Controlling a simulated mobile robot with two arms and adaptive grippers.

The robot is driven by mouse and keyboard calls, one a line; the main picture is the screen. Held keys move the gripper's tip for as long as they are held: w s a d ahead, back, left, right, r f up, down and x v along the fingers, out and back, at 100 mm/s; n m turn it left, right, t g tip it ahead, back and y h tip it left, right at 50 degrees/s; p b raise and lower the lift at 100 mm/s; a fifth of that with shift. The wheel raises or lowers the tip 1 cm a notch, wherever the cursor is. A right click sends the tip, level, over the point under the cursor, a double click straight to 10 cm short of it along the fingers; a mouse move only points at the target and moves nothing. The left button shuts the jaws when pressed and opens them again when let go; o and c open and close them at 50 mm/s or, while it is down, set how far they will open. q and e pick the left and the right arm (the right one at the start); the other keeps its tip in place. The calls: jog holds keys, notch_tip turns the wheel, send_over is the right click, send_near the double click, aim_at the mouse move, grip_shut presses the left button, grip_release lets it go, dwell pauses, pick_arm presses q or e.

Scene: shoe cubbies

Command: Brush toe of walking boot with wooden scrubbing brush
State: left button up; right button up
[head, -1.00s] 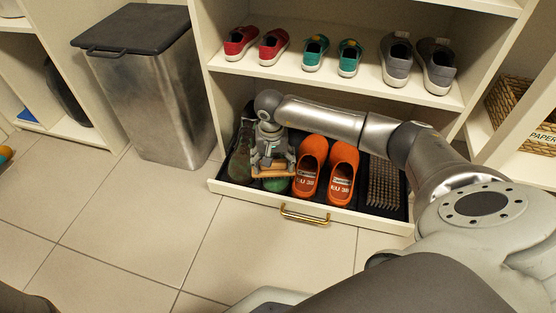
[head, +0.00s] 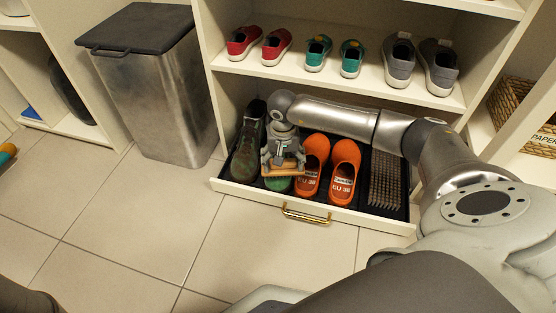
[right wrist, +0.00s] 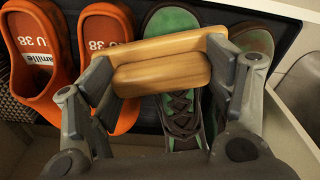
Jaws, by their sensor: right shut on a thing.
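A pair of walking boots with green toes and dark laced uppers lies in the pulled-out drawer. One boot (head: 247,150) is at the drawer's left end; the other (head: 278,184) is mostly hidden under my right gripper (head: 284,163). In the right wrist view, the laced boot (right wrist: 172,22) lies behind the brush and its mate (right wrist: 252,39) is to its right. My right gripper (right wrist: 166,80) is shut on the wooden scrubbing brush (right wrist: 165,48), held crosswise over the boot; it also shows in the head view (head: 286,171). Whether the bristles touch the boot is hidden. My left gripper is not in view.
Orange clogs (head: 343,168) stand right beside the gripper, with a spiky mat (head: 385,180) beyond. The drawer front (head: 240,193) has a brass handle (head: 306,214). A shelf with sneakers (head: 438,65) is above. A metal bin (head: 160,95) stands left; the floor in front is clear.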

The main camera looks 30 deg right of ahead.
aim_at(270, 161)
jog(key=shift+s+d, duration=0.3)
jog(key=shift+d, duration=0.25)
jog(key=shift+w+a, duration=0.35)
jog(key=shift+a, duration=0.2)
jog(key=shift+w+a, duration=0.3)
jog(key=shift+a, duration=0.25)
jog(key=shift+w+a+f+b, duration=0.1)
jog(key=shift+w+a+b, duration=0.15)
jog(key=shift+a, duration=0.25)
jog(key=shift+w+a+b, duration=0.1)
jog(key=shift+w+a, duration=0.25)
jog(key=shift+a, duration=0.15)
jog(key=shift+s+d+p, duration=0.45)
jog(key=shift+s+d, duration=0.2)
jog(key=shift+d, duration=0.35)
